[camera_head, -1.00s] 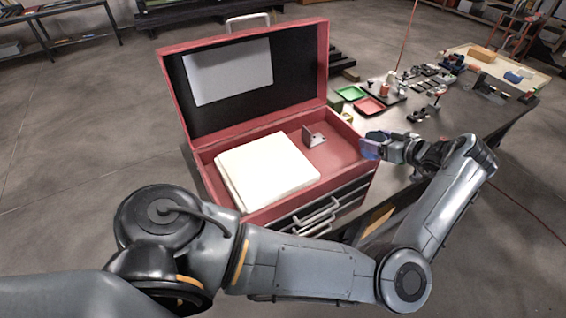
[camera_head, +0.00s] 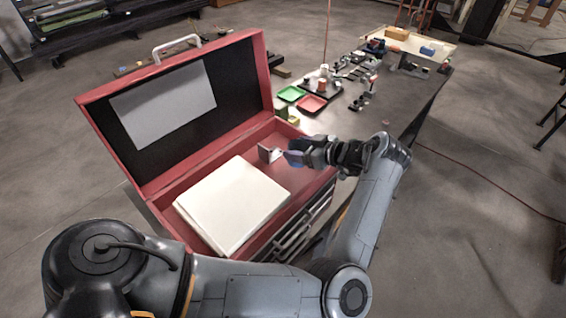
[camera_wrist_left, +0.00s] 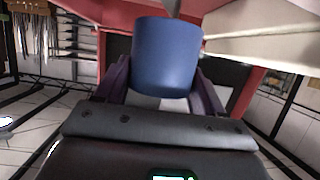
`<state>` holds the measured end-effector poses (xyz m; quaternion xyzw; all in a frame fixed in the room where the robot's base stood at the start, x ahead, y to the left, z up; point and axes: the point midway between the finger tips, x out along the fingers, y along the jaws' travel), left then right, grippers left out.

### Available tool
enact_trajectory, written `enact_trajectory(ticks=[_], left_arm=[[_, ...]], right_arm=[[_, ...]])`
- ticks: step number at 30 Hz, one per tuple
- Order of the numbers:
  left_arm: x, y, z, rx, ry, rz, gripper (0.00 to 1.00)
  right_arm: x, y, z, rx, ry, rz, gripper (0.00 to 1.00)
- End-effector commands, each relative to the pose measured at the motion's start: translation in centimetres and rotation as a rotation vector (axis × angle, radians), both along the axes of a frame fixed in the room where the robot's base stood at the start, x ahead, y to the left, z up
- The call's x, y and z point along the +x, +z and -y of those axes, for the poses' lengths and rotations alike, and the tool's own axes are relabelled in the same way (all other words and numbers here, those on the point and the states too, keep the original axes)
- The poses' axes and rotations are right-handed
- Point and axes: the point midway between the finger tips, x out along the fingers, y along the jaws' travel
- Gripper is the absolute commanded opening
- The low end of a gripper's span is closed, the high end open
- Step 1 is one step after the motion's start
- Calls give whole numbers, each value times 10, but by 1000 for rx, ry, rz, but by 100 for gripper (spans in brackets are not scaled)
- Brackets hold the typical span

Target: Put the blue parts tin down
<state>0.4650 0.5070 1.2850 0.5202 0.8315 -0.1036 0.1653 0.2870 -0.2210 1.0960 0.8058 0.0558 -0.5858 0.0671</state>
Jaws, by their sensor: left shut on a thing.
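The blue parts tin (camera_wrist_left: 165,58) fills the middle of the left wrist view, between the two fingers of my left gripper (camera_wrist_left: 160,85). The gripper is shut on it. In the head view my left gripper (camera_head: 297,153) is over the right part of the open red toolbox (camera_head: 250,132), close to a small metal bracket (camera_head: 270,154). Only a small bluish bit of the tin shows there, and I cannot tell whether it touches the toolbox. My right gripper is not in view.
A white stack (camera_head: 232,205) covers the left part of the toolbox's top. The toolbox lid (camera_head: 180,115) stands open behind it. Beyond, the bench holds a green tray (camera_head: 291,94), a red tray (camera_head: 312,104) and several small items.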

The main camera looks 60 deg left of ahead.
Motion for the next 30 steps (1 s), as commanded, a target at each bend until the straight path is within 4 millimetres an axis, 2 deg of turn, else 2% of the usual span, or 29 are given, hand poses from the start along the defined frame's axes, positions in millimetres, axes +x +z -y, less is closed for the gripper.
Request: enact_trajectory(ticks=[3, 10, 16, 24, 30], left_arm=[[-20, -9, -5, 3, 1, -3, 37], [-40, -23, -10, 2, 0, 0, 37], [-43, -31, -12, 1, -1, -1, 37], [-43, -62, -12, 1, 0, -2, 37], [-43, -67, -11, 1, -1, 1, 37]], right_arm=[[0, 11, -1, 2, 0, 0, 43], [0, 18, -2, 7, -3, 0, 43], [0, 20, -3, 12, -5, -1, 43], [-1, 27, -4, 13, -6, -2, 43], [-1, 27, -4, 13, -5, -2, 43]])
